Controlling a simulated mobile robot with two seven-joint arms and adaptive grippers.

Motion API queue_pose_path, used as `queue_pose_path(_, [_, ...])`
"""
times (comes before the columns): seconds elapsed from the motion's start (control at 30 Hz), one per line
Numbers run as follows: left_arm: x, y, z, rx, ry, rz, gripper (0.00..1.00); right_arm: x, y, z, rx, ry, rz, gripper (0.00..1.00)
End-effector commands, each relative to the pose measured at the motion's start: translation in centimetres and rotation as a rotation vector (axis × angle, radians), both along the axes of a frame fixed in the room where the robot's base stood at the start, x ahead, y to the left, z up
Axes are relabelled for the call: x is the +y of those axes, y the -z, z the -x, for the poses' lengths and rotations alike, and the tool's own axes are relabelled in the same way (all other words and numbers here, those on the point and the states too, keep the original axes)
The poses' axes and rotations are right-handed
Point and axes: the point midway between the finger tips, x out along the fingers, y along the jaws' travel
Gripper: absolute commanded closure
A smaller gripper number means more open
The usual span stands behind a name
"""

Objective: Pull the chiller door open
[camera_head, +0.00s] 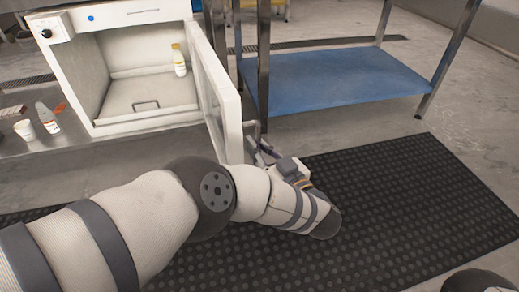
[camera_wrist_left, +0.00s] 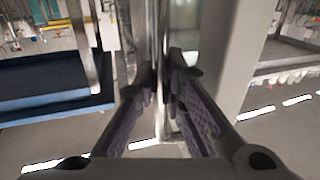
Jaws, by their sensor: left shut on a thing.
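The chiller (camera_head: 68,62) is a white box on the counter at the upper left of the head view, with its front open. Its door (camera_head: 213,90) is swung out towards me on the right-hand side. My left gripper (camera_head: 258,150) is at the door's outer edge, partly hidden by my own wrist. In the left wrist view the gripper (camera_wrist_left: 163,95) is shut on the door handle (camera_wrist_left: 161,55), a vertical metal bar between its two fingers. The pale door (camera_wrist_left: 222,55) stands just right of the bar. My right gripper is not in view.
A bottle with a yellow cap (camera_head: 179,60) stands inside the chiller. A white cup (camera_head: 25,130) and another bottle (camera_head: 47,118) are on the counter (camera_head: 75,145). A table with a blue shelf (camera_head: 335,78) stands right of the door. A black mat (camera_head: 400,200) covers the floor.

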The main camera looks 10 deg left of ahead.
Motion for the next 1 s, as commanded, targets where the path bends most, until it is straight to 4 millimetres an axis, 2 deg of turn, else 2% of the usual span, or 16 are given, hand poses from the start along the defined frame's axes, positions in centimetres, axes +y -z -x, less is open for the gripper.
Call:
queue_pose_path(0.6, [0.17, 0.0, -0.14, 0.0, -0.024, 0.0, 1.0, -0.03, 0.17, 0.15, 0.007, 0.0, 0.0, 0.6])
queue_pose_path(0.63, [0.18, 0.0, -0.15, 0.0, -0.024, 0.0, 0.87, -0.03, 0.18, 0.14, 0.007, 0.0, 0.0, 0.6])
queue_pose_path(0.67, [0.18, 0.0, -0.15, 0.0, -0.024, 0.0, 0.81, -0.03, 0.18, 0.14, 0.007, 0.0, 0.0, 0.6])
queue_pose_path(1.0, [-0.22, 0.01, 0.14, 0.001, -0.021, 0.001, 0.8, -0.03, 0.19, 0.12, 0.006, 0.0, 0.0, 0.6])
